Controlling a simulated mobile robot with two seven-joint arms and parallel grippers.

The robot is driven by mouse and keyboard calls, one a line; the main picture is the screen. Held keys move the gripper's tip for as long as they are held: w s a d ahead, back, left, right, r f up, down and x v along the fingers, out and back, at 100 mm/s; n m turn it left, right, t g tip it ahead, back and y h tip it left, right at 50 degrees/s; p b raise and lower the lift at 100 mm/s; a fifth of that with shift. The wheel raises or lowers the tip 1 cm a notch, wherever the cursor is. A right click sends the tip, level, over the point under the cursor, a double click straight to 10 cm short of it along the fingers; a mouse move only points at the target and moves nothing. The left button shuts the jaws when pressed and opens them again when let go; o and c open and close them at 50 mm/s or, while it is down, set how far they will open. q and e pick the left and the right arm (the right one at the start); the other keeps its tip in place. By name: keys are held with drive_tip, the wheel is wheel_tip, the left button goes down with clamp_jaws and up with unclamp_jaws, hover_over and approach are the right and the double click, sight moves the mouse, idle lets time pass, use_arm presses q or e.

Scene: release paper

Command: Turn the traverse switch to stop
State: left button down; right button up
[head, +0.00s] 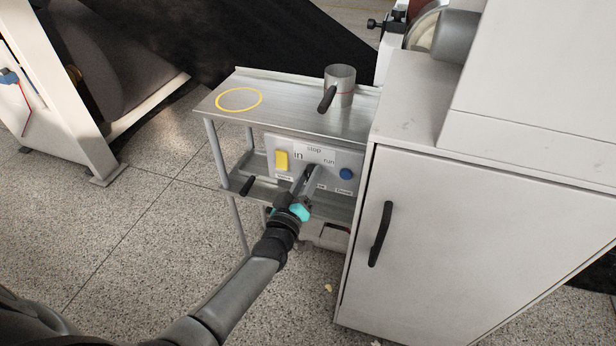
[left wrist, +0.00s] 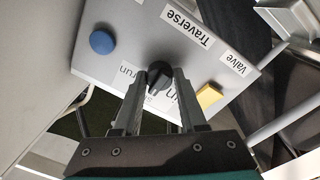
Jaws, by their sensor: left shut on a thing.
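The traverse switch is a black knob (left wrist: 159,76) on a light grey panel. The Traverse label (left wrist: 186,25) sits beside it in the left wrist view. My left gripper (left wrist: 157,82) has its two fingers on either side of the knob and is shut on it. In the head view the panel (head: 272,148) is on the front of a metal cart, with stop, in and run markings around the switch. There my left gripper (head: 308,174) covers the knob. I cannot tell which marking the knob points at. My right gripper is not in view.
A yellow rocker (head: 281,160) and a blue button (head: 346,174) flank the switch. A metal mug (head: 341,84) stands on the cart top (head: 290,107), beside a yellow ring marking (head: 239,99). A white cabinet (head: 450,240) closely borders the cart's right side. Speckled floor lies open at left.

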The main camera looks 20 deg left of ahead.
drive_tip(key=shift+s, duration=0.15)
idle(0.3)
use_arm(q)
drive_tip(key=shift+c, duration=2.3)
unclamp_jaws()
drive_tip(key=shift+s, duration=0.15)
drive_tip(key=s+p, duration=0.4)
drive_tip(key=s, duration=1.1)
drive_tip(key=shift+d+f, duration=0.3)
drive_tip(key=shift+d, duration=0.1)
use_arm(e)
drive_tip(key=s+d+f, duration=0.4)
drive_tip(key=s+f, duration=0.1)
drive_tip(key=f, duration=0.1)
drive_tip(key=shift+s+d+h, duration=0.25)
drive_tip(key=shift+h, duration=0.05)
